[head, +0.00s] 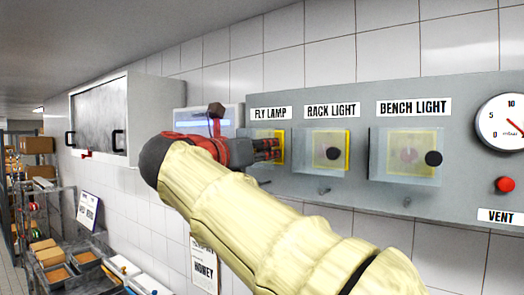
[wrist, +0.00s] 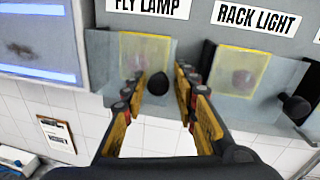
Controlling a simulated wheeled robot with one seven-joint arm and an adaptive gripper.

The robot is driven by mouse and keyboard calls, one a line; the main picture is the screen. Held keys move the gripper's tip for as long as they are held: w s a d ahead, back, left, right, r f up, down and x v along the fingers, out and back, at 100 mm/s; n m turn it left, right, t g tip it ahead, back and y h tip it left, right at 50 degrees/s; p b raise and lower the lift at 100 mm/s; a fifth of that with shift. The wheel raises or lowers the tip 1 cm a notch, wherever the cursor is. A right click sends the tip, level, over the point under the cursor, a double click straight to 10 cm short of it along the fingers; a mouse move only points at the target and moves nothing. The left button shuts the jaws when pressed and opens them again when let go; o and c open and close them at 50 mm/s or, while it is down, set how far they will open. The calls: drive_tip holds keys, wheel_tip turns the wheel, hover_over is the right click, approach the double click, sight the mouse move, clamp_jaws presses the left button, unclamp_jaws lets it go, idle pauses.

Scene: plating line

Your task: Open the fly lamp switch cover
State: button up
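The fly lamp switch cover (wrist: 100,62) is a clear box over a yellow plate, under the FLY LAMP label (wrist: 150,6). It looks closed. A round black knob (wrist: 158,84) sticks out from its front. In the wrist view my gripper (wrist: 158,92) is open, with one finger on each side of the knob; gaps show on both sides, and I cannot tell whether the tips touch the cover. In the head view my gripper (head: 268,150) is at the fly lamp cover (head: 279,135) and hides much of it, including the knob.
The grey panel (head: 360,90) also carries the closed rack light cover (head: 308,160) close on the right, the bench light cover (head: 400,175), a gauge (head: 503,122) and a red button (head: 506,184). A blue-lit fly lamp (wrist: 40,45) hangs left. Small pegs project below the covers.

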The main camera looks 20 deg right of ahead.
clamp_jaws()
